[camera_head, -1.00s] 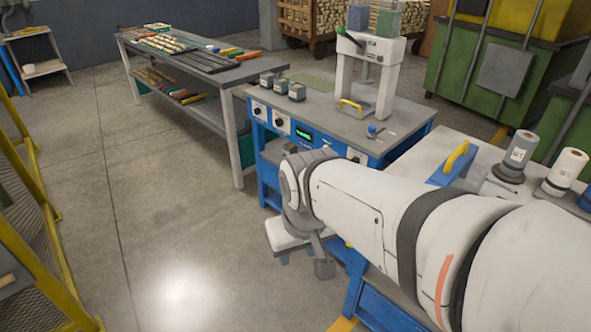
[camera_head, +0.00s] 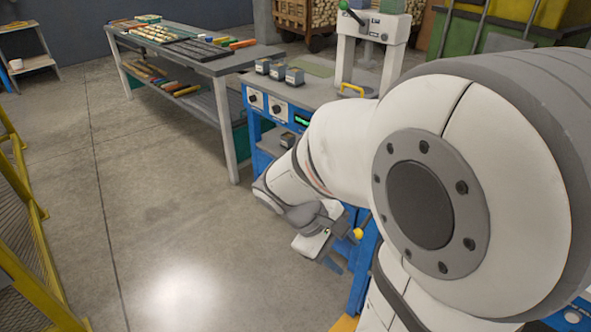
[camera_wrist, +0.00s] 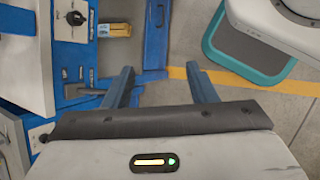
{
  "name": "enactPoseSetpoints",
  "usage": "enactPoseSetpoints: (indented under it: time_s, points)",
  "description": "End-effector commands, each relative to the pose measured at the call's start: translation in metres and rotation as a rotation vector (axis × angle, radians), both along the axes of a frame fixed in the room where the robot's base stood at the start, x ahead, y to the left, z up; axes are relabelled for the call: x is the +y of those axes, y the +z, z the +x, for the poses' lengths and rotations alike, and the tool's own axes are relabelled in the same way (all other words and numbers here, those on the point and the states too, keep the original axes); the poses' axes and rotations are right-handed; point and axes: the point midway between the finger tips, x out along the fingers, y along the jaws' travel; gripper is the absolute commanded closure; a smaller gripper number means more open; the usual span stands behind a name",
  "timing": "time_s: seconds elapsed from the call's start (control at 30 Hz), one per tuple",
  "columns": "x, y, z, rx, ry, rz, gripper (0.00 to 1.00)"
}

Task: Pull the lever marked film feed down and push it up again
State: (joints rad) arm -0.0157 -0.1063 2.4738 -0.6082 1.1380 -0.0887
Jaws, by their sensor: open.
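My gripper (camera_wrist: 160,70) is open and empty in the wrist view, its two blue fingers apart over the floor. In the head view my gripper (camera_head: 326,260) hangs low in front of the blue bench (camera_head: 258,128), partly behind my arm. A small yellow ball knob (camera_head: 358,233) shows just right of it; I cannot tell whether they touch. A green-knobbed lever (camera_head: 343,5) is on the white press (camera_head: 366,26) above. No film feed marking is readable, so I cannot tell which lever bears it. In the wrist view, a blue panel with a black knob (camera_wrist: 75,18) is at upper left.
A long bench (camera_head: 205,60) with wooden pieces stands at the back left. A yellow guard rail (camera_head: 20,180) runs along the left. The floor between is clear. A teal-edged dark item (camera_wrist: 246,50) shows at upper right in the wrist view. My arm hides the right side.

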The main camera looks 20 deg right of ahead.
Motion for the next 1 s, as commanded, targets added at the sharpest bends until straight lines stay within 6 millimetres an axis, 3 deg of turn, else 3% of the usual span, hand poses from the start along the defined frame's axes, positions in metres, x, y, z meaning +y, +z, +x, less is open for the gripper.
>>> enactPoseSetpoints:
  time_s: [0.03,0.2,0.33,0.5,0.77,1.0]
  points:
    - [-0.017,-0.036,0.004,0.108,0.069,-0.083,0.48]
    - [-0.065,-0.085,0.032,0.423,0.329,-0.363,0.48]
    - [-0.086,-0.120,0.068,0.620,0.530,-0.554,0.48]
    - [-0.094,-0.158,0.109,0.779,0.734,-0.732,0.48]
    - [-0.097,-0.176,0.134,0.846,0.847,-0.830,0.48]
    - [-0.130,-0.176,0.137,0.847,0.845,-0.828,0.48]
